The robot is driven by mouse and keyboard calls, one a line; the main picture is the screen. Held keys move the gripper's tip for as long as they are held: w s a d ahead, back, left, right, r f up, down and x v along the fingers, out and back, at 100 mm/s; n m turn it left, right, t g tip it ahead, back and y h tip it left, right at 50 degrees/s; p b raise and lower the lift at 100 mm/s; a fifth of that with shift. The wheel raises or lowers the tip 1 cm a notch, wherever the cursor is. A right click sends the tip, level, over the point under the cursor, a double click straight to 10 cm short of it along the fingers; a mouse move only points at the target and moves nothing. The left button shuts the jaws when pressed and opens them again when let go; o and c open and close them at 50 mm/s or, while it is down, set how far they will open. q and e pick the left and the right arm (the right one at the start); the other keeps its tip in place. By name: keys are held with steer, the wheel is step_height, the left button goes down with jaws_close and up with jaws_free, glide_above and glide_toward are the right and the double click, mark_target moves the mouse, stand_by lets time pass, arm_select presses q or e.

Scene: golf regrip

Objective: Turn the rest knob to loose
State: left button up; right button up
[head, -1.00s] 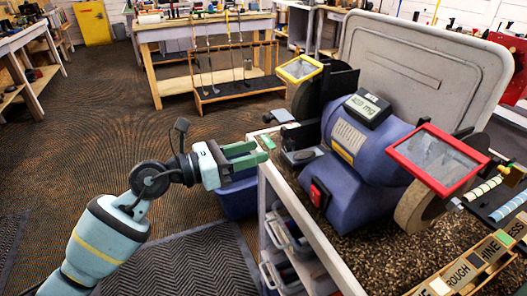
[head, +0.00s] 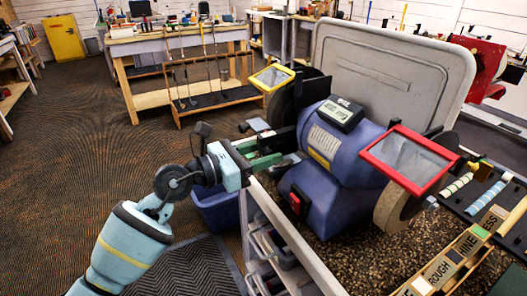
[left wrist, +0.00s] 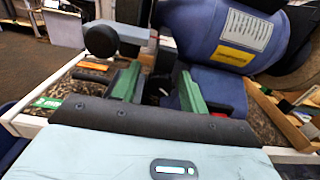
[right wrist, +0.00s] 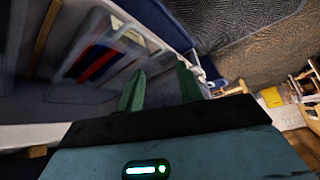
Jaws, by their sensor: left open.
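A black round knob (left wrist: 101,40) stands beyond my left fingers in the left wrist view, on the side of the blue bench grinder (head: 342,150). I take it for the rest knob; its setting cannot be read. A grey rest plate (head: 258,125) shows near the grinder's left wheel in the head view. My left gripper (head: 265,152) is open at the bench's left edge, and its green fingers also show in the left wrist view (left wrist: 158,78). My right gripper (right wrist: 158,78) is open and empty in the right wrist view, beside the bench's shelves.
A red switch (head: 295,203) is on the grinder's front. Green (left wrist: 48,103) and orange (left wrist: 92,66) strips lie on the bench top. A yellow-framed shield (head: 271,78) and a red-framed shield (head: 408,160) jut out. A blue bin (head: 217,210) stands left of the bench.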

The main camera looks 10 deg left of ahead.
arm_select(q)
steer(key=shift+d, duration=0.1)
steer(key=c, duration=0.9)
steer(key=shift+r+n+p, duration=0.2)
steer(key=shift+n+p, duration=0.3)
steer(key=shift+p, duration=0.25)
steer(key=shift+w+f, duration=0.1)
steer(key=shift+f, duration=0.15)
steer(key=o, duration=0.9)
arm_select(e)
steer(key=shift+w+r, duration=0.35)
steer(key=shift+r, duration=0.55)
